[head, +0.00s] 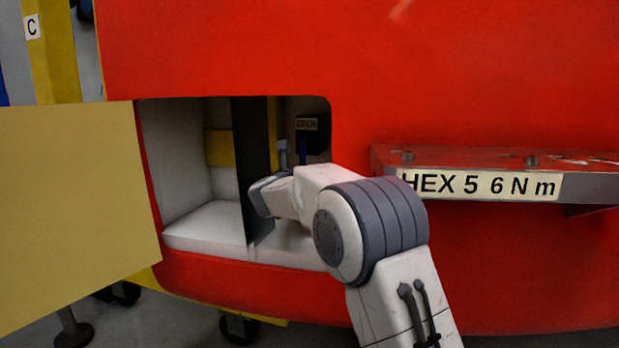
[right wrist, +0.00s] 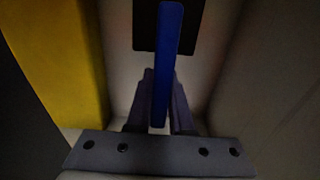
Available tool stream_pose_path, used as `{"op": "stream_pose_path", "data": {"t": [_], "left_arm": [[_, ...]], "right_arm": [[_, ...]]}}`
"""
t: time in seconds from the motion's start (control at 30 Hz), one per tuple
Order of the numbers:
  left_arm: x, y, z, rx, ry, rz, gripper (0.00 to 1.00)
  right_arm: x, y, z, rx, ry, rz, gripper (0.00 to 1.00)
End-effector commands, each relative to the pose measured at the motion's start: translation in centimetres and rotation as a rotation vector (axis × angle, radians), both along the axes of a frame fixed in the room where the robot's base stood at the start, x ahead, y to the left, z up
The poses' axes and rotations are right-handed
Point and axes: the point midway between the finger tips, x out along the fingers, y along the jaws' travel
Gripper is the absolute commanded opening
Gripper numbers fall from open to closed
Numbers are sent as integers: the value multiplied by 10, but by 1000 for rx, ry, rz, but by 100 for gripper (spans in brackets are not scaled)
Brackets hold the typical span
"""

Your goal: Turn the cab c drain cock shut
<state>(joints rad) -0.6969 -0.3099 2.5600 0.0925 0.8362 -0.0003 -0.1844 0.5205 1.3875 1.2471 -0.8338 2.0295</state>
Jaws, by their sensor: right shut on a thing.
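The drain cock's blue lever (right wrist: 168,50) stands upright in the right wrist view, in front of a black block (right wrist: 145,25). My right gripper (right wrist: 162,82) is shut on the blue lever, with a finger on each side. In the head view my right arm reaches into the opening and its wrist hides most of the grip. My left gripper is not in view.
A dark upright panel (head: 250,180) divides the recess, close beside my right wrist. A yellow door (head: 70,210) hangs open at left. A ledge (head: 480,160) labelled "HEX 5 6 N m" juts out at right. A yellow post (head: 52,60) bears a "C" sign.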

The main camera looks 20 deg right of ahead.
Motion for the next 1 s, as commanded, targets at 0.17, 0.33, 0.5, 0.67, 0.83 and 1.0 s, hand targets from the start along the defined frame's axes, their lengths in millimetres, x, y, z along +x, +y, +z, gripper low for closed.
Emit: {"op": "stream_pose_path", "data": {"t": [0.17, 0.33, 0.5, 0.67, 0.83, 1.0], "left_arm": [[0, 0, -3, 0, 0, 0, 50], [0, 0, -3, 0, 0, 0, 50], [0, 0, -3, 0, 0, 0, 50], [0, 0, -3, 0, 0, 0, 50], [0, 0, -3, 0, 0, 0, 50], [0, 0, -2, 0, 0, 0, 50]], "right_arm": [[1, 2, -1, 16, -8, 2, 0], [1, 2, -1, 19, -11, 2, 0], [1, 2, -1, 19, -10, 3, 0], [1, 2, 0, 18, -11, 2, 50], [1, 1, 0, 17, -11, 1, 50], [-3, 5, 1, 17, -11, 2, 50]]}}
